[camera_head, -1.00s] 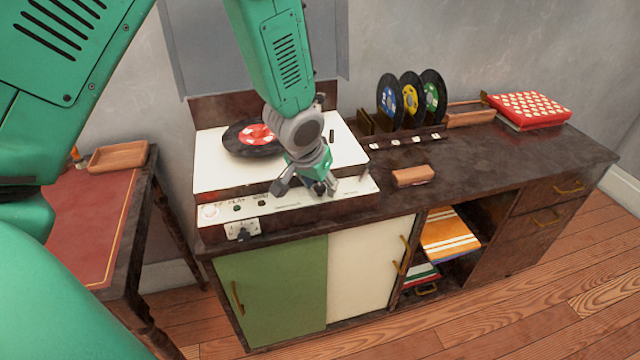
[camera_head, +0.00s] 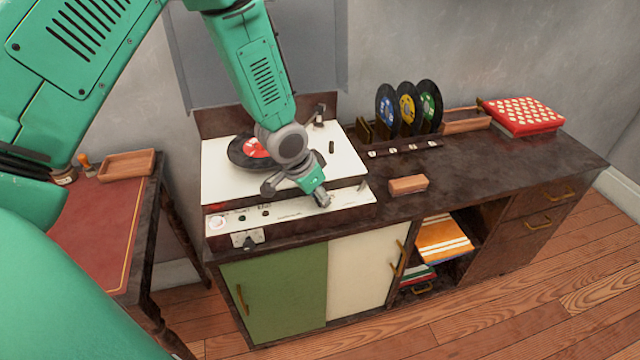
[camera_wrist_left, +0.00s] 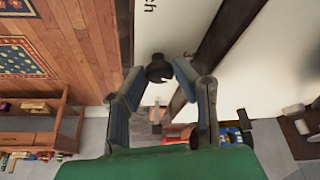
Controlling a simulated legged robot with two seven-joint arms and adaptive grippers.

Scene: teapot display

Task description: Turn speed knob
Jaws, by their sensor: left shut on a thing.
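The record player (camera_head: 226,176) is a white-topped deck with a light control panel along its front, standing on the dark cabinet. My left gripper (camera_head: 316,197) is down at the right part of that panel, and its jaws hide what they hold in the head view. In the left wrist view, a small dark round knob (camera_wrist_left: 158,68) stands on a pale surface between the two fingers. My left gripper (camera_wrist_left: 158,76) is shut on this knob there. Only part of the panel lettering shows. My right gripper is not in view.
A black record with a red label (camera_head: 247,151) lies on the deck. A wooden block (camera_head: 408,185) sits right of the player. Several upright records (camera_head: 408,108) and a red patterned box (camera_head: 523,113) stand farther right. The red-topped table (camera_head: 92,225) is at left.

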